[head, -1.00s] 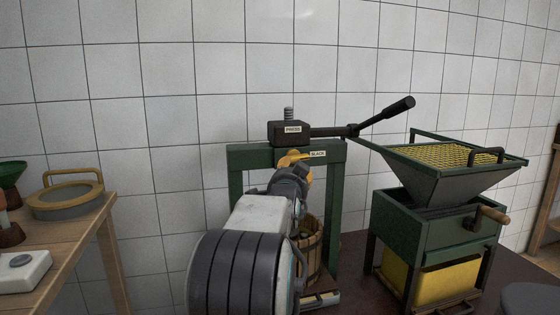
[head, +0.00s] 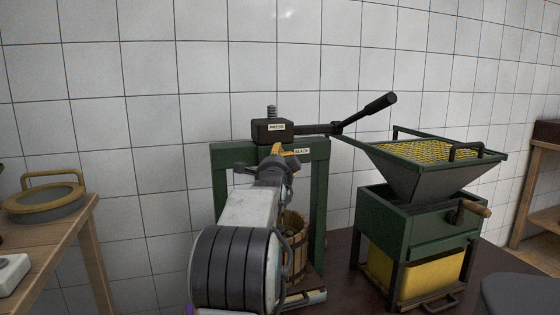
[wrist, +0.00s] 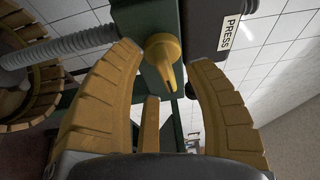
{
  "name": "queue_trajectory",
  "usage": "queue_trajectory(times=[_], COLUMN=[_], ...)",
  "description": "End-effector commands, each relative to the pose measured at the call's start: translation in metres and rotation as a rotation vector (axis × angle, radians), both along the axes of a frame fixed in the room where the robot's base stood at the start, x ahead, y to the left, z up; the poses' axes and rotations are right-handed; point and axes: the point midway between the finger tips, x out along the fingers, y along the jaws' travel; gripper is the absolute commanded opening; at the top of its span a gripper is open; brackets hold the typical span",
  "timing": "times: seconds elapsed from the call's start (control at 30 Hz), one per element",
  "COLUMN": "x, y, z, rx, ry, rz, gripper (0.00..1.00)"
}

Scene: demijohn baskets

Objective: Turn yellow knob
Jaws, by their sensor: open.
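The yellow knob (wrist: 162,52) is on the green frame of the press (head: 318,190). It has a round base and a pointed lever that hangs down toward me in the wrist view. My gripper (wrist: 166,62) is open, with its ribbed yellow fingers on both sides of the knob. Gaps show between the knob and both fingers, so neither appears to touch it. There the yellow knob and yellow fingertips are hard to tell apart.
The black press head (head: 271,130) has a long lever (head: 362,114) reaching right. A wooden slatted basket (head: 295,245) stands below. A green crusher (head: 408,222) with a crank stands right. A wooden table (head: 60,222) is at the left. A tiled wall is behind.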

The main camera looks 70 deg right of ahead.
Motion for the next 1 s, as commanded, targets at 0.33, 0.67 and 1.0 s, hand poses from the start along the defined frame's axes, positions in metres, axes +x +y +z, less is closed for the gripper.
queue_trajectory(times=[0.33, 0.67, 1.0], x=[0.006, 0.007, 0.007], y=[-0.023, -0.027, -0.027], z=[0.0, 0.001, 0.001], rx=[0.001, 0.0, 0.001], ry=[0.001, 0.001, 0.001], rz=[0.0, 0.0, 0.0], gripper=[0.48, 0.48, 0.32])
